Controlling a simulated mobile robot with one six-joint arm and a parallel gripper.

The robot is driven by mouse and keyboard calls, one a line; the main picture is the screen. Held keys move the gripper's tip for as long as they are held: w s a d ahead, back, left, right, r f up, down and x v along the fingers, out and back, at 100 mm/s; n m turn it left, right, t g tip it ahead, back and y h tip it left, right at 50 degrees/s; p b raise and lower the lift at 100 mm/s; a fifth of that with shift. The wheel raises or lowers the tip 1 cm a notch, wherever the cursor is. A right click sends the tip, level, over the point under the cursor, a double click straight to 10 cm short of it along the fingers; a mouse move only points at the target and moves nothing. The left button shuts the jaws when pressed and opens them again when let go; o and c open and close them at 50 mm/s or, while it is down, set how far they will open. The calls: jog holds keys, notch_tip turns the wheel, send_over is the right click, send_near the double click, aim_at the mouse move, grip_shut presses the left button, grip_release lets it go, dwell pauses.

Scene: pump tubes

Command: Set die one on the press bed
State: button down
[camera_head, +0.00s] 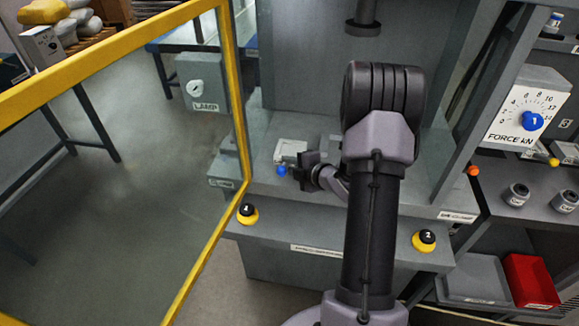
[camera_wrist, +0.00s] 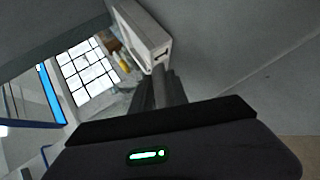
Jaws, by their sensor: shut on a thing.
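A pale, box-like block (camera_head: 291,152) with a blue knob (camera_head: 282,171) on its front is at the left part of the grey press bed (camera_head: 262,133). I cannot read a mark that names it as die one. My gripper (camera_head: 297,174) reaches in from the right, shut, with its tips at the blue knob. In the wrist view, my shut fingers (camera_wrist: 160,88) point at a pale block (camera_wrist: 143,35) just beyond them. The exact grip is hidden, and I cannot tell whether the block rests on the bed.
The press ram (camera_head: 363,27) hangs above the bed. A yellow-framed guard (camera_head: 238,100) stands open at the left. Black buttons (camera_head: 247,209) sit on the front ledge. Two grey cylinders (camera_head: 516,195) (camera_head: 565,201), a red bin (camera_head: 530,281) and a force dial (camera_head: 527,114) are at the right.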

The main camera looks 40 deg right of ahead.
jog(key=shift+f, duration=0.15)
jog(key=c, duration=1.6)
grip_release()
jog(key=shift+o, duration=0.2)
